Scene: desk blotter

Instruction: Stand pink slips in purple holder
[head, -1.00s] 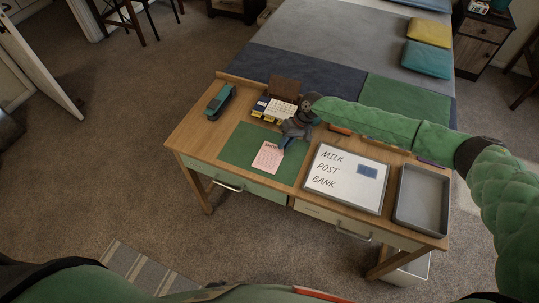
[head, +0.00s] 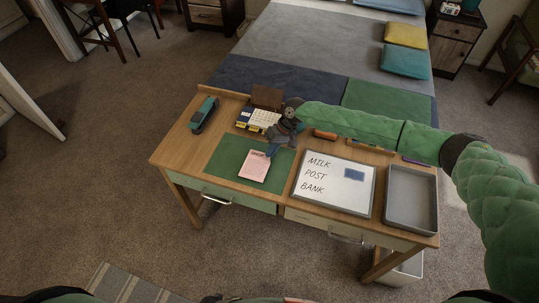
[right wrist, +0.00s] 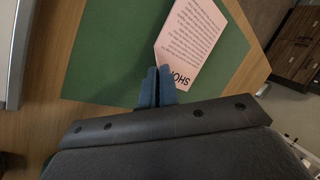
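A pink slip (head: 254,166) with printed lines lies on the green blotter (head: 222,157) at the desk's left-front. It shows larger in the right wrist view (right wrist: 192,38). My right gripper (head: 269,154) is over the blotter by the slip's upper right edge. In the right wrist view its blue fingers (right wrist: 158,78) are nearly together, beside the slip's heading, with nothing seen between them. A purple piece (head: 417,161) shows low behind the grey tray; I cannot tell whether it is the holder. My left gripper is not clearly in view.
A whiteboard (head: 333,187) and an empty grey tray (head: 411,203) fill the desk's right side. A teal stapler (head: 203,114) stands at the back left. A calendar (head: 264,117) and a brown upright piece (head: 267,97) are behind the blotter.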

